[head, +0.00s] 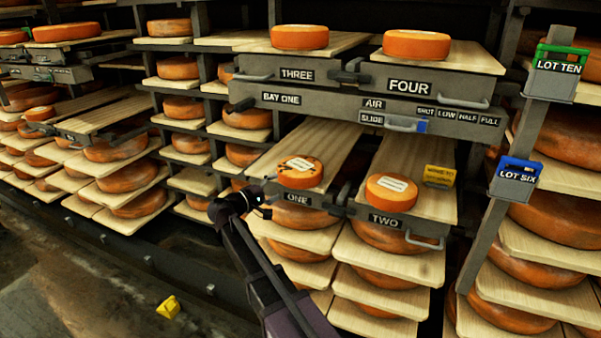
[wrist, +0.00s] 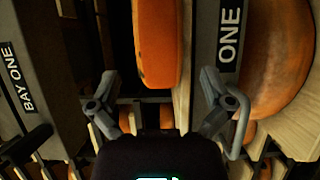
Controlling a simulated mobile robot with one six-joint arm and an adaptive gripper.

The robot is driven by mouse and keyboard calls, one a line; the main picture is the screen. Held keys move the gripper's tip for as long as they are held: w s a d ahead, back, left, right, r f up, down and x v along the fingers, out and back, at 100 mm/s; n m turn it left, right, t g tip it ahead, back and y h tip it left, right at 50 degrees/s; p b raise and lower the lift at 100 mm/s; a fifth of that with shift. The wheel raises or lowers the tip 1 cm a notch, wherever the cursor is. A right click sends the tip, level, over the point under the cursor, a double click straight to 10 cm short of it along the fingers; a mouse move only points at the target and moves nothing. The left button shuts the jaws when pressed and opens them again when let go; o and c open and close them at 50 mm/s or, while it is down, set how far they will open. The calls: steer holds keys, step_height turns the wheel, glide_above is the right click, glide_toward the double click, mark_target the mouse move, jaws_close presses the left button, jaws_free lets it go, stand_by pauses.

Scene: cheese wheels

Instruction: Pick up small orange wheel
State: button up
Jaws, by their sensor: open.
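A small orange wheel (head: 300,174) with a pale label and dark spots on top sits on the board marked ONE. It also shows in the wrist view (wrist: 157,45), upper middle, ahead of my gripper. A second small orange wheel (head: 391,191) with a pale label sits on the board marked TWO. My gripper (head: 267,196) is at the left front of the wheel on ONE. In the wrist view its fingers (wrist: 160,84) are spread wide, with nothing held between them. The wheel lies beyond the fingertips, in line with the gap.
Wheels sit on the upper boards THREE (head: 300,37) and FOUR (head: 417,45), above a grey BAY ONE panel (head: 350,108). A yellow tag (head: 440,176) stands on board TWO. A blue LOT SIX holder (head: 516,178) is on the right post. Large wheels fill shelves below.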

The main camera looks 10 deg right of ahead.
mark_target(294, 172)
steer(key=shift+x, duration=1.05)
steer(key=shift+x, duration=2.65)
steer(key=shift+s+d+r, duration=0.1)
steer(key=shift+s, duration=0.15)
steer(key=c, duration=1.2)
steer(key=shift+o, duration=0.2)
steer(key=shift+r, duration=0.2)
steer(key=shift+r+p, duration=1.75)
steer(key=shift+p, duration=0.25)
steer(key=s+d+r+p, duration=0.1)
steer(key=s, duration=1.4)
steer(key=shift+s+d, duration=0.4)
